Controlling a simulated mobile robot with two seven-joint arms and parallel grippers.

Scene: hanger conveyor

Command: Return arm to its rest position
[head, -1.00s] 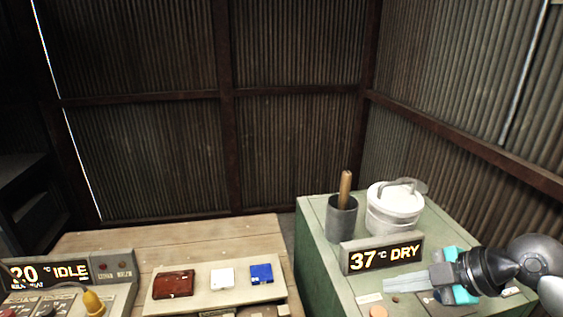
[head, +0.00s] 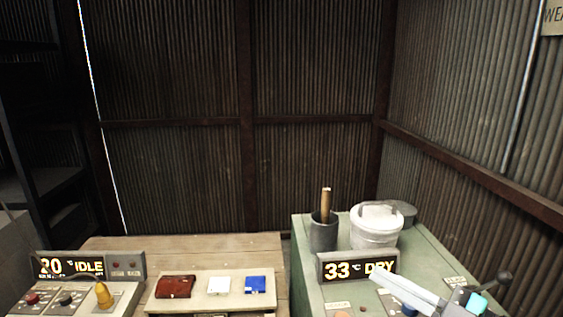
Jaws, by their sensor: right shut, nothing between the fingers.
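My right gripper (head: 382,275) is at the lower right, over the front of the green cabinet. Its pale grey fingers are shut with nothing between them and point up and left, overlapping the lower right corner of the lit display. Teal parts (head: 477,303) show behind the fingers. The rest of my right arm is mostly cut off by the bottom edge. My left gripper is not in view.
The green cabinet (head: 440,262) bears a display reading 33 °C DRY (head: 340,269), a cup with a wooden handle (head: 323,236) and a white lidded pot (head: 375,228).

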